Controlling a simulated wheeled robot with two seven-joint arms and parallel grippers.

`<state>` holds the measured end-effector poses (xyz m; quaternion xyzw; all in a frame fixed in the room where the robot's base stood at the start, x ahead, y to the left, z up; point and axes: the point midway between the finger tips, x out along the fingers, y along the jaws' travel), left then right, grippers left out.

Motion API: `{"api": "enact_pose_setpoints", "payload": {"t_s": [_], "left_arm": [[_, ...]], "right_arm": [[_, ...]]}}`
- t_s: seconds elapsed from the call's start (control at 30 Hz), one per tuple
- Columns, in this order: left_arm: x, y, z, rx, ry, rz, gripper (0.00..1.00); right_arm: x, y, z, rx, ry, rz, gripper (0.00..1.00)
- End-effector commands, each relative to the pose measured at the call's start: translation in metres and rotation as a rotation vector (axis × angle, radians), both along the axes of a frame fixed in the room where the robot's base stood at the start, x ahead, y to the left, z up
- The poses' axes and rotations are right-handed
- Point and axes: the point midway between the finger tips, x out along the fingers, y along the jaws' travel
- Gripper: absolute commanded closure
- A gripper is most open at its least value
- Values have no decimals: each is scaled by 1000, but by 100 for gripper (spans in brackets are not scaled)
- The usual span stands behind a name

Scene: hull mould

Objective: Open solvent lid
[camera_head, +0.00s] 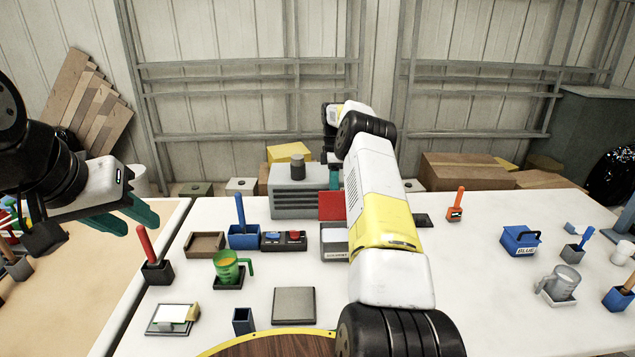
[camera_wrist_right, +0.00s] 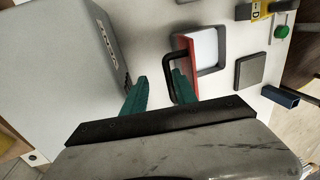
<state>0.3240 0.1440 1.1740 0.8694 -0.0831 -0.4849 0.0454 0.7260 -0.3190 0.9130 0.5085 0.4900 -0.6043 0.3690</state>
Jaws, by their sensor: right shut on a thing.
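The solvent box (camera_head: 330,240) is a grey open-topped box in the head view, with my right arm across its right side. Its red lid (camera_head: 332,206) stands raised at the box's back edge. In the right wrist view the red lid (camera_wrist_right: 188,62) is seen nearly edge-on beside the box's rim (camera_wrist_right: 222,60), with a white interior. My right gripper (camera_wrist_right: 160,92) is shut on the lid's black handle (camera_wrist_right: 168,74), which lies between its teal fingers, close to the right one. My left gripper (camera_head: 138,218) hangs open and empty at the left, above the table edge.
A grey machine (camera_head: 295,195) stands behind the box, close to my right gripper. A red-and-blue button panel (camera_head: 283,240), a green cup (camera_head: 228,268) and a blue holder (camera_head: 243,236) are to the left. The white table right of my right arm has clear space.

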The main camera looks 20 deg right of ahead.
Motion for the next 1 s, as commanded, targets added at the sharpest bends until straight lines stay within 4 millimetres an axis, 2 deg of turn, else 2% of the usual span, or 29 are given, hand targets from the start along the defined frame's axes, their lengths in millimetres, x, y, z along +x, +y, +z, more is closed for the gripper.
{"api": "enact_pose_setpoints", "payload": {"t_s": [0.03,0.37,0.4,0.83,1.0], "left_arm": [[0,0,0,0,0,0,64],[0,0,0,0,0,0,64],[0,0,0,0,-1,0,64],[0,0,0,0,0,0,64],[0,0,0,0,0,0,64]], "right_arm": [[6,-4,-7,-9,-25,-1,100],[6,-4,-7,-10,-23,-1,100],[6,-4,-7,-9,-22,-1,69],[7,-3,-4,-7,-26,-2,69],[7,-3,9,-8,-30,-2,69]]}}
